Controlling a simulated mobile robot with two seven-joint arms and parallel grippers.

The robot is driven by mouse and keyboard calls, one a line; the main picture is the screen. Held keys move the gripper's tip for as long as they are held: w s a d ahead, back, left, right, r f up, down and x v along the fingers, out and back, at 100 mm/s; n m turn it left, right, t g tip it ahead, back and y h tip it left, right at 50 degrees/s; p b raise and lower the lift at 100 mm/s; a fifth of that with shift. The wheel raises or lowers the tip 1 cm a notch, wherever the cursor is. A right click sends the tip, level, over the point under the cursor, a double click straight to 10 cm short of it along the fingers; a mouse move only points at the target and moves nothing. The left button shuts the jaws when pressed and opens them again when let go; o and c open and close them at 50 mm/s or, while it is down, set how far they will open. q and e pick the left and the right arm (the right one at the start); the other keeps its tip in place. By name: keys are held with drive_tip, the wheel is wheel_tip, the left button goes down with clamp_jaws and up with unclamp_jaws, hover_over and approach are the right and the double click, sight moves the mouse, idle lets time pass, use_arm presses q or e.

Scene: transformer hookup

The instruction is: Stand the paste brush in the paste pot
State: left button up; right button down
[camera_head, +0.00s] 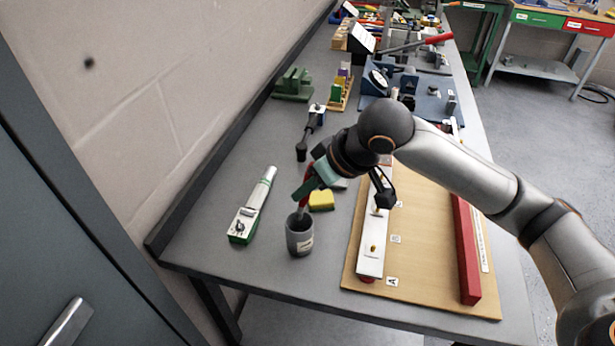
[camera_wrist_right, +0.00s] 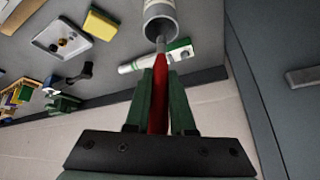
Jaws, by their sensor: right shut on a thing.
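The paste pot (camera_head: 300,240) is a grey cup with a pale label, upright near the table's front edge. The paste brush (camera_head: 304,203) has a red handle and points down at the pot's mouth. My right gripper (camera_head: 308,187) is shut on the red handle, above the pot. In the right wrist view the brush handle (camera_wrist_right: 158,100) lies between the green fingers, and its grey lower part overlaps the rim of the pot (camera_wrist_right: 160,12). The bristles are hidden, and I cannot tell how deep they sit. My left gripper is out of view.
A green and white instrument (camera_head: 252,205) lies left of the pot. A yellow sponge (camera_head: 321,200) is just behind it. A wooden board (camera_head: 425,270) with a white bar and a red bar (camera_head: 466,250) lies to the right. Tools crowd the table's far end.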

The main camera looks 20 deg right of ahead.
sight(308, 200)
drive_tip(key=shift+f+b, duration=1)
drive_tip(key=shift+f, duration=1.8)
drive_tip(key=c, duration=0.7)
unclamp_jaws()
drive_tip(key=shift+r+p, duration=1.1)
drive_tip(key=shift+r, duration=3.45)
